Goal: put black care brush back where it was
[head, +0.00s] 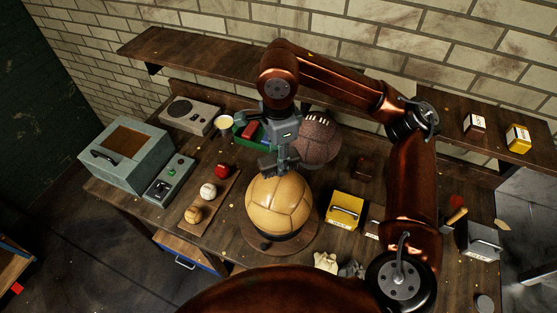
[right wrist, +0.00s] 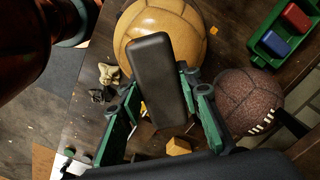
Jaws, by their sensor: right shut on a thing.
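My right gripper (head: 280,165) is above the table, over the back of the large tan leather ball (head: 277,205). In the right wrist view its green fingers (right wrist: 160,95) are shut on a long black block, which I take to be the black care brush (right wrist: 163,70). The brush stands out past the fingertips and overlaps the tan ball (right wrist: 185,25) in that picture. In the head view I cannot clearly tell the brush from the gripper. The tan ball rests on a round wooden base (head: 255,242). My left gripper is not in view.
A green tray (right wrist: 262,55) holds red and blue blocks. A brown laced ball (head: 318,138) sits beside it. Small balls on a board (head: 202,212), a grey-green cabinet (head: 128,155) and a yellow box (head: 345,209) stand around. A shelf (head: 190,50) runs behind.

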